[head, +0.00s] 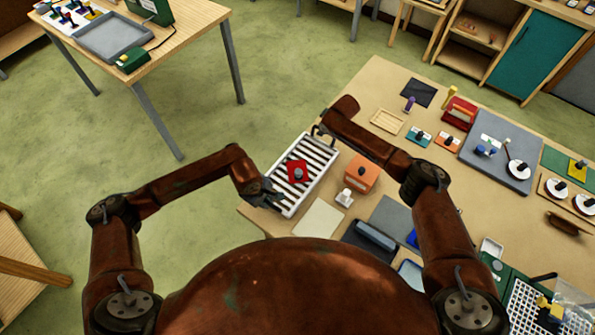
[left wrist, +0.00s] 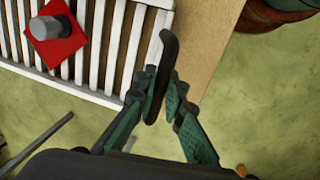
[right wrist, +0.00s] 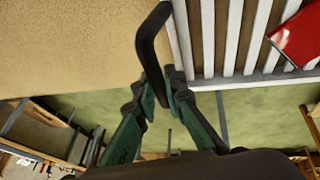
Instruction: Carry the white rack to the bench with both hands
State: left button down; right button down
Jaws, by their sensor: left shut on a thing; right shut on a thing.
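The white slatted rack (head: 318,154) is at the left edge of the large table in the head view, partly past that edge. I cannot tell whether it touches the tabletop. A red square piece with a grey knob (head: 298,172) lies on its slats. My left gripper (head: 268,194) is shut on the dark handle (left wrist: 168,50) at the rack's near end. My right gripper (head: 320,131) is shut on the dark handle (right wrist: 150,45) at the far end. The rack's slats also show in the left wrist view (left wrist: 112,45) and right wrist view (right wrist: 235,40).
The large tan table (head: 375,85) holds an orange block (head: 361,175), a small white piece (head: 344,198), a pale sheet (head: 318,218) and several coloured tools close to the rack's right. Another table (head: 165,45) stands at upper left. Green floor (head: 230,120) lies clear between them.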

pick_arm(q)
jog(key=shift+w+r, duration=0.1)
jog(key=shift+r, duration=0.15)
pick_arm(e)
jog(key=shift+w+r, duration=0.1)
jog(key=shift+r, duration=0.2)
